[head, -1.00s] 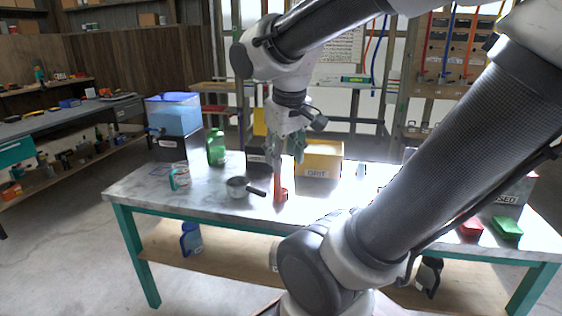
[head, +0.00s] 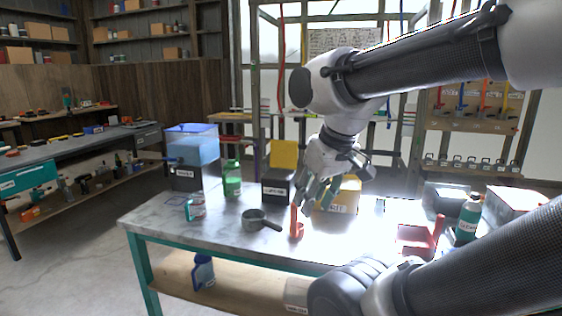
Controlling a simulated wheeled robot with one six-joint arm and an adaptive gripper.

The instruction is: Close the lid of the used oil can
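I cannot pick out the used oil can for certain, as the labels are mostly too small to read. A black box (head: 277,191) with a pale label stands at the back middle of the table. A yellow panel (head: 284,155), which looks like a raised lid, stands upright at its back. My gripper (head: 318,198) hangs fingers down, to the right of the black box and in front of the yellow grit bin (head: 345,197), partly hiding the bin. Its fingers look apart with nothing between them. A red-orange upright-handled scoop (head: 296,228) stands just below and left of the fingers.
The table (head: 165,222) also holds a grey pot (head: 255,219), a clear jug (head: 195,208), green bottles (head: 232,180) and a blue tank on a black box (head: 193,148). On the right are a red tray (head: 413,238), a dark green bottle (head: 468,217) and boxes (head: 445,197).

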